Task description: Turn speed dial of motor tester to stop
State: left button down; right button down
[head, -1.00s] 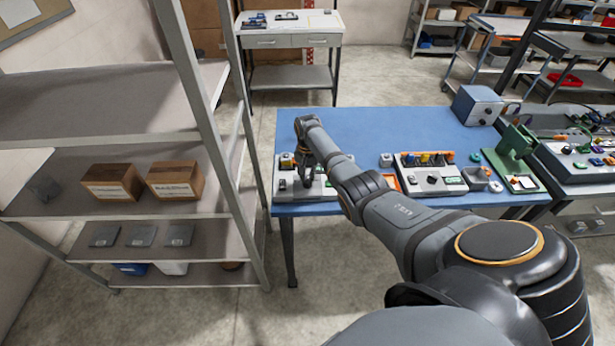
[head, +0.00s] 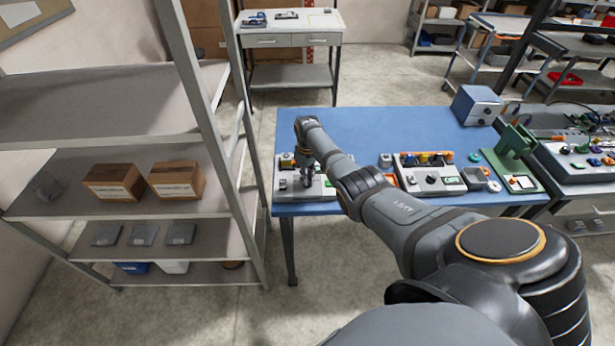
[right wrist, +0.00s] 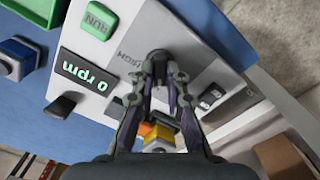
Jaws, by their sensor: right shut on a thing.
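The motor tester is a pale grey panel (head: 287,194) at the near left of the blue table in the head view. In the right wrist view its sloping face (right wrist: 120,65) has a green RUN button (right wrist: 97,20), a lit display (right wrist: 84,82) reading "0 rpm" and a black knob or lever (right wrist: 65,105). My right gripper (right wrist: 160,68) is shut on the dark speed dial (right wrist: 158,55), beside the printed word "HIGH". The fingers cover part of the dial, and I cannot make out its pointer. The right gripper (head: 307,176) also shows over the tester in the head view. My left gripper is out of view.
On the blue table (head: 400,130), another grey control box (head: 432,182) and a green stand (head: 513,145) are to the right. A blue box (head: 476,105) is at the far right corner. A grey shelf rack (head: 70,165) stands close on the left. The table's back middle is clear.

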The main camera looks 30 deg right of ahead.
jog(key=n, duration=0.4)
jog(key=shift+n, duration=0.4)
dwell(0.4)
jog(key=c, duration=1.4)
grip_release()
jog(key=shift+o, duration=0.2)
jog(key=shift+r, duration=0.15)
notch_tip(320, 180, up, 12)
